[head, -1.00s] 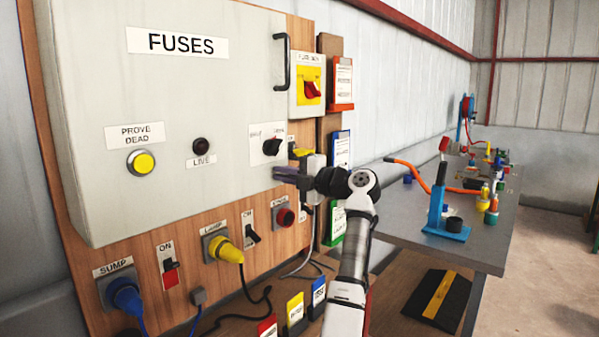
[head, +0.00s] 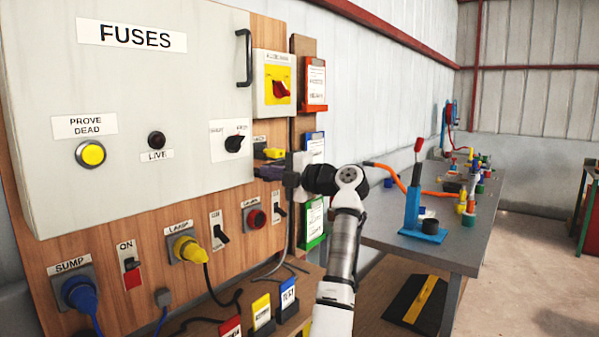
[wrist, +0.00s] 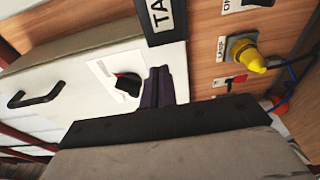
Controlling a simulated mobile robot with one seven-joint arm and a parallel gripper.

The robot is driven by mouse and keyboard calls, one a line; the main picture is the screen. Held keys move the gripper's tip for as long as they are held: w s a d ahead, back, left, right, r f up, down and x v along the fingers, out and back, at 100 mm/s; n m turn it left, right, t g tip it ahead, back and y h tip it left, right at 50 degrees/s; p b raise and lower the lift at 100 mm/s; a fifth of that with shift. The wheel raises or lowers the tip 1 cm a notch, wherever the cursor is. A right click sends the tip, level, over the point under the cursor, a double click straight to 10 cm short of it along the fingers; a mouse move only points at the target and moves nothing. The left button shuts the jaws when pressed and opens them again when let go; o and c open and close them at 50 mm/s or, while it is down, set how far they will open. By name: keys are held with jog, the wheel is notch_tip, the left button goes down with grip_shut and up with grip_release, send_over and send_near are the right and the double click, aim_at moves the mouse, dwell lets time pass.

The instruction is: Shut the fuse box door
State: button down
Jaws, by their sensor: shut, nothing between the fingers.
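The fuse box door (head: 170,150) is a large pale grey panel marked FUSES. In the head view it lies flat over the box, with no gap that I can make out. Its black handle (head: 244,58) is at the upper right edge. A black rotary switch (head: 234,144) sits near its lower right. My gripper (head: 268,172) is shut and empty at the door's lower right edge; contact cannot be told. In the wrist view the dark fingers (wrist: 157,87) are together beside the door (wrist: 70,85) and its rotary switch (wrist: 128,84).
A red and yellow isolator (head: 278,85) is right of the door. Plugs and switches, including a yellow plug (head: 188,249), line the board below. A grey bench (head: 440,245) with a blue stand (head: 422,215) is to the right. Open floor lies beyond.

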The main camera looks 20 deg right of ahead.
jog(key=w+d+p, duration=0.1)
jog(key=w+d, duration=0.1)
jog(key=d, duration=0.4)
jog(key=shift+d, duration=0.3)
jog(key=shift+w, duration=0.1)
